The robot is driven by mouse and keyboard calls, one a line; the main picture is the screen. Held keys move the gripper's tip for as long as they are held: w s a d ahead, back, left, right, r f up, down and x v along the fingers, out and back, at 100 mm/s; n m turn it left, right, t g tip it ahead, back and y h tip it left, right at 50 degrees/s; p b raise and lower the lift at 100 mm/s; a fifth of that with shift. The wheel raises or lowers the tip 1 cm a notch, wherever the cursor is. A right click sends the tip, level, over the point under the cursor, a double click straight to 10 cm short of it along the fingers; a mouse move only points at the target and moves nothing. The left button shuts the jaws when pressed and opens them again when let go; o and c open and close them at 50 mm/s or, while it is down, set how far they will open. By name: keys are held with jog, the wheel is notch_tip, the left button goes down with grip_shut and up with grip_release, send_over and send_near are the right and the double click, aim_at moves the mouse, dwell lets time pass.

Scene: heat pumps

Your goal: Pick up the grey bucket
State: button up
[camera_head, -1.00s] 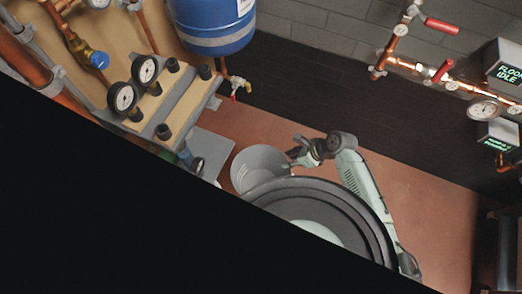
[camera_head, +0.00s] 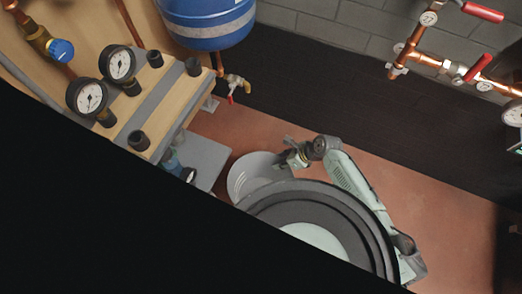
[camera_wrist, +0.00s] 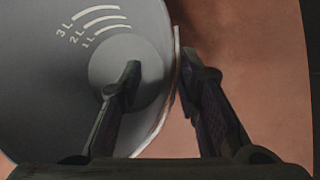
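The grey bucket (camera_head: 250,176) stands on the reddish floor in the head view, its lower part hidden behind my round base. In the wrist view the grey bucket (camera_wrist: 45,100) fills the left side, with white 1L, 2L and 3L marks on its inner wall. My gripper (camera_wrist: 163,72) straddles the rim: the left finger is over the inside and the right finger is outside, close to the wall. The fingers are apart, with a gap between the left one and the wall. My gripper (camera_head: 292,158) is at the bucket's right edge in the head view.
A wooden panel with gauges (camera_head: 118,62) and a grey slab (camera_head: 203,160) stand left of the bucket. A blue tank (camera_head: 207,22) with a small tap (camera_head: 236,84) hangs behind. Copper pipes (camera_head: 415,45) run along the back wall. Red floor (camera_head: 420,190) is free at right.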

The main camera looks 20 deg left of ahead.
jog(key=x, duration=0.4)
jog(key=shift+w+a+b, duration=0.1)
jog(key=shift+w+b, duration=0.05)
jog(key=shift+b, duration=0.2)
jog(key=shift+c, duration=0.5)
grip_shut()
jog(key=shift+r, duration=0.1)
